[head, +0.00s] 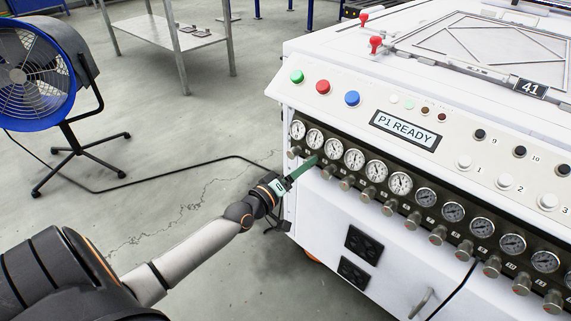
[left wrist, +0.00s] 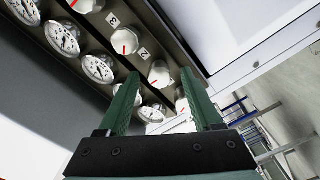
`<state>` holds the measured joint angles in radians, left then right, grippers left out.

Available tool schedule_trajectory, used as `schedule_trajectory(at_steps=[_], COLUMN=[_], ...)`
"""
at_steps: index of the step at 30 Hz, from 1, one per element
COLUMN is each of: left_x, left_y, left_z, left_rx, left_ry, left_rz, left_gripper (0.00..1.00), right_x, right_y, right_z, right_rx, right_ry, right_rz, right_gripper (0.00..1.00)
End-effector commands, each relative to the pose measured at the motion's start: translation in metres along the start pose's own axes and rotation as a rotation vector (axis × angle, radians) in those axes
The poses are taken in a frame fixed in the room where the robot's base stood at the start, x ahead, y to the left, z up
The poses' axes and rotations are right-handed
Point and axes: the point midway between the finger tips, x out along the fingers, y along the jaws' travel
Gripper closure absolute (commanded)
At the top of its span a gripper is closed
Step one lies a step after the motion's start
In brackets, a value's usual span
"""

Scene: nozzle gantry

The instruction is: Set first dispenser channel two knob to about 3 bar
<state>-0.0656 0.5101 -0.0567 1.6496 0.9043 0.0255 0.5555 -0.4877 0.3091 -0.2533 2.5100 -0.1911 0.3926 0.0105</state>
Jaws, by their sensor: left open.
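The channel two knob (left wrist: 158,75) is pale and round with a red mark, beside a small "2" label. In the left wrist view it shows between the fingertips of my left gripper (left wrist: 160,73). The gripper is open; I cannot tell whether either finger touches the knob. In the head view my left gripper (head: 312,162) is at the left end of the knob row and hides the knob there. The second gauge (head: 315,138) is just above it; its needle is too small to read. My right gripper is not in view.
The neighbouring knobs (left wrist: 125,40) and (left wrist: 182,103) sit close on either side. A row of gauges and knobs runs along the white machine (head: 460,75), below a "P1 READY" display (head: 405,131). A blue fan (head: 28,75) and its cable lie left; floor there is mostly open.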

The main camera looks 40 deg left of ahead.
Motion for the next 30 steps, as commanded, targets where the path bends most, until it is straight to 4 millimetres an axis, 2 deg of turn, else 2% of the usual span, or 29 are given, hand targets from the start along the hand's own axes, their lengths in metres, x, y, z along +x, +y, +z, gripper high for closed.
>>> schedule_trajectory(at_steps=[12, 18, 24, 30], left_x=[-0.073, -0.101, -0.114, -0.115], left_y=[0.002, 0.001, 0.001, 0.001], left_z=[-0.001, -0.001, 0.000, -0.001], left_rx=[0.001, 0.001, 0.000, 0.000], left_ry=[-0.004, -0.003, -0.001, 0.000], left_rz=[-0.003, -0.002, -0.001, 0.001], left_gripper=[0.34, 0.34, 0.34, 0.34], right_x=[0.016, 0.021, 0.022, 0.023], right_y=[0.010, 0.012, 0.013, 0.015], right_z=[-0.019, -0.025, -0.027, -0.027], right_rx=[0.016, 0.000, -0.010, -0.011], right_ry=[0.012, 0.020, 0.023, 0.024], right_rz=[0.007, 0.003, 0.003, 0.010], right_gripper=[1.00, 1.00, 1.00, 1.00])
